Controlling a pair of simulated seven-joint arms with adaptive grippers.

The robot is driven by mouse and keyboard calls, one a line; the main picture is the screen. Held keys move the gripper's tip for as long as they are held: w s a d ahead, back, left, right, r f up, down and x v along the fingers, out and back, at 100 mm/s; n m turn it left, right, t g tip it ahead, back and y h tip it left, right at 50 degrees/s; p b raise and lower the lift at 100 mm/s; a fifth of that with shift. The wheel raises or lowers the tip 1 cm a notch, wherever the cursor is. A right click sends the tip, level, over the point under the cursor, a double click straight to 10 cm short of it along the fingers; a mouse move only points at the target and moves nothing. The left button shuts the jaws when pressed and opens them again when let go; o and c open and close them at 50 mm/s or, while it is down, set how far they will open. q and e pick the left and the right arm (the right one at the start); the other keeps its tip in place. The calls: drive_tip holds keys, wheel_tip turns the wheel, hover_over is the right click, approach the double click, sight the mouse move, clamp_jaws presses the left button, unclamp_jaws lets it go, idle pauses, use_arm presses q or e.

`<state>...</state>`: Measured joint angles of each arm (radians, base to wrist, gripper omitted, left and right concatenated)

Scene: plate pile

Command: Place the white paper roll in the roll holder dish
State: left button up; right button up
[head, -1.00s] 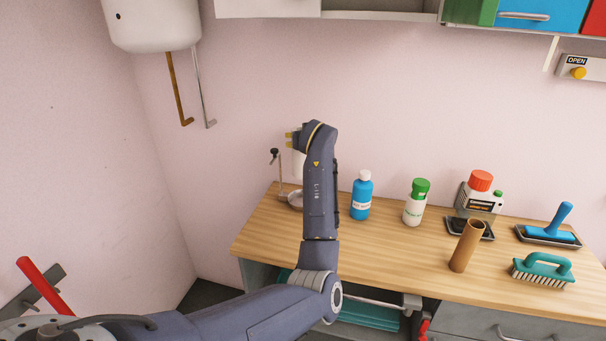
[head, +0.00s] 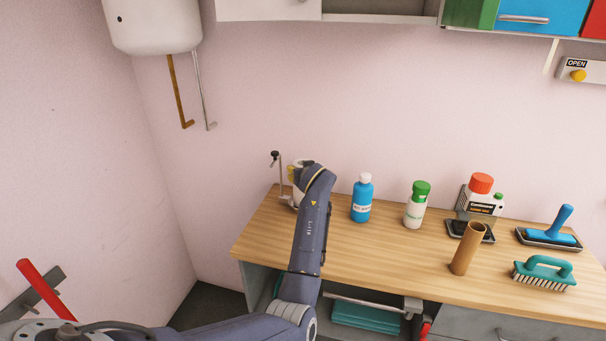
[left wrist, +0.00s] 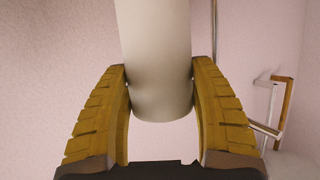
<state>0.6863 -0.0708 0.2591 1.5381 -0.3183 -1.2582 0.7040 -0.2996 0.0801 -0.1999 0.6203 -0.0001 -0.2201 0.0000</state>
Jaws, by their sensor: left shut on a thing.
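The white paper roll (left wrist: 155,60) is upright between the yellow fingers of my left gripper (left wrist: 160,88) in the left wrist view. The gripper is shut on it. In the head view the roll (head: 299,165) shows only in part, behind my left gripper (head: 292,173) and wrist. The roll holder dish (head: 286,200) is at the back left of the counter, with a thin upright post and black knob beside the gripper. The roll is over or in the dish; its lower end is hidden, so I cannot tell whether it touches. My right gripper is not in view.
The wooden counter (head: 380,247) carries a blue bottle (head: 362,200), a green-capped bottle (head: 415,208), a red-capped container (head: 480,198), a brown cardboard tube (head: 467,248), a teal brush (head: 544,272) and a blue-handled tool (head: 553,228). The counter's front middle is clear.

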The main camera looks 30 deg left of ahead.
use_arm(q)
drive_tip(key=shift+f, duration=0.35)
drive_tip(key=o, duration=1.6)
drive_tip(key=shift+f, duration=0.1)
drive_tip(key=shift+c, duration=0.2)
drive_tip(key=v, duration=0.7)
drive_tip(key=shift+s+r, duration=0.2)
drive_tip(key=shift+d, duration=0.15)
